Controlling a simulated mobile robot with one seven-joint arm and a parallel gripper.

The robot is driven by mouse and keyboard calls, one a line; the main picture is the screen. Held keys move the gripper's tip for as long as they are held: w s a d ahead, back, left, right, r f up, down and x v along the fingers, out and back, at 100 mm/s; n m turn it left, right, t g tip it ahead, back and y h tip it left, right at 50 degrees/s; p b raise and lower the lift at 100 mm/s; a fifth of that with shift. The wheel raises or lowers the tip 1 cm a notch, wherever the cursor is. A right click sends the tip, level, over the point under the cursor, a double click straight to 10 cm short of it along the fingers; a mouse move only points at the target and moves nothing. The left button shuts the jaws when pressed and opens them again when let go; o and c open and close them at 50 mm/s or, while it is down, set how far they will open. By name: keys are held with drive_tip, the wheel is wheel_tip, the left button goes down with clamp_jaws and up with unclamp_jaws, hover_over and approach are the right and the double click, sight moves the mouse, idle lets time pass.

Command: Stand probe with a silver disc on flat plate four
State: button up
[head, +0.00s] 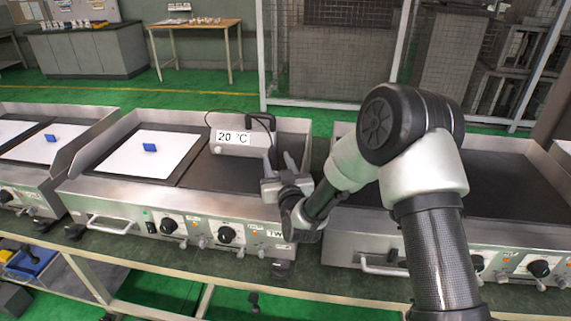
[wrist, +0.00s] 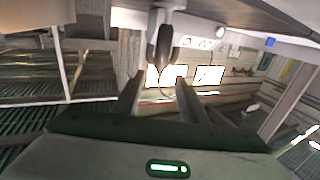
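A grey thermometer box (head: 240,150) reading 20 °C sits at the back of the dark right half (head: 215,176) of the middle griddle. A black curved handle, which looks like the probe's (head: 262,118), rises at the box's right end, and a thin cable arches over the box. No silver disc can be made out. My gripper (head: 279,160) is open in front of the box's right end, its fingers pointing away from me. In the wrist view, a black handle-like piece (wrist: 163,45) shows beyond and between my spread fingers (wrist: 157,92); nothing is held. Which plate is four is not readable.
A white surface with a small blue block (head: 150,147) covers the middle griddle's left half; a similar one lies on the left griddle (head: 45,143). The right griddle's dark plate (head: 510,190) is bare. Raised metal walls separate the griddles.

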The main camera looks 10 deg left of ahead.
drive_tip(key=s+d+r+g+h, duration=0.1)
drive_tip(key=d+r+g+h, duration=0.15)
drive_tip(key=d+r, duration=0.6)
drive_tip(key=s+d+r+m+g+h, duration=0.1)
drive_tip(key=s+d+r, duration=0.2)
drive_tip(key=s+d, duration=0.25)
drive_tip(key=s+d+r+g+h, duration=0.2)
drive_tip(key=s+d+r, duration=0.15)
drive_tip(key=d, duration=0.25)
drive_tip(key=s+d+m+g, duration=0.1)
drive_tip(key=s+d, duration=0.3)
drive_tip(key=s, duration=0.4)
drive_tip(key=s+d+m+g+h, duration=0.1)
drive_tip(key=s+d, duration=0.3)
drive_tip(key=s, duration=0.5)
drive_tip(key=s+d+m+g+h, duration=0.1)
drive_tip(key=s+d+m+g, duration=0.1)
drive_tip(key=s, duration=0.7)
drive_tip(key=d+g, duration=0.1)
drive_tip(key=d, duration=0.1)
drive_tip(key=shift+s+d+f, duration=0.15)
drive_tip(key=shift+d, duration=0.15)
